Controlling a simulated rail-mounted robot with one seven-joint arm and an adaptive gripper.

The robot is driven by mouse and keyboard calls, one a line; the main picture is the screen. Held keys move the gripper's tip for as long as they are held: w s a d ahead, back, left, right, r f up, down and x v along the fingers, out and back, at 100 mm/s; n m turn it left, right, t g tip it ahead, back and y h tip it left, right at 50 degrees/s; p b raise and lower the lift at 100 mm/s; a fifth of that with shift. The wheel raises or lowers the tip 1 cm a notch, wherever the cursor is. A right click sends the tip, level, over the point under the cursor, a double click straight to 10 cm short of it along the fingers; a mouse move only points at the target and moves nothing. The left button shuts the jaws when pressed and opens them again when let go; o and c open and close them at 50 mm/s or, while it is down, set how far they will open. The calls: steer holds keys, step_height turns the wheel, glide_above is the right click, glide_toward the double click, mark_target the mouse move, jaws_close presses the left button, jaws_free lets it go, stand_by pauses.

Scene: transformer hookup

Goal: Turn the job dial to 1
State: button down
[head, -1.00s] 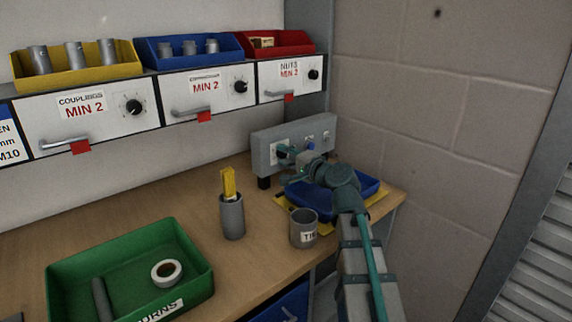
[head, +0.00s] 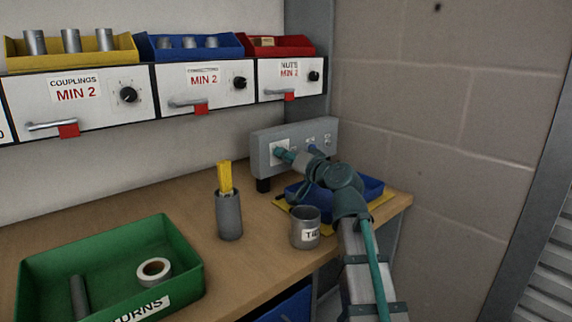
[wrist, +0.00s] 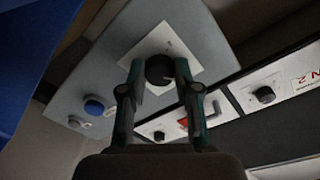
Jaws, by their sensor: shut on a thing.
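The grey control box (head: 262,158) stands on short legs at the back right of the bench. In the wrist view, a black dial (wrist: 159,69) sits on a white square plate (wrist: 185,48) on the box's face (wrist: 115,40). My gripper (wrist: 159,72) has one finger on each side of this dial and is shut on it. In the head view, my gripper (head: 283,154) reaches the left plate of the box and hides the dial. The dial's setting cannot be read in either view.
A blue button (wrist: 94,107) is on the same box. A blue tray (head: 372,187) lies beneath my arm. A grey cup (head: 305,230), a holder (head: 229,217) with yellow items and a green returns bin (head: 115,262) stand on the bench. Drawers with knobs line the wall.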

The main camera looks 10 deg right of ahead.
steer(key=shift+n, duration=0.3)
stand_by(0.4)
steer(key=c, duration=0.8)
jaws_free()
steer(key=shift+r, duration=0.1)
step_height(320, 180, up, 10)
steer(key=shift+f, duration=0.1)
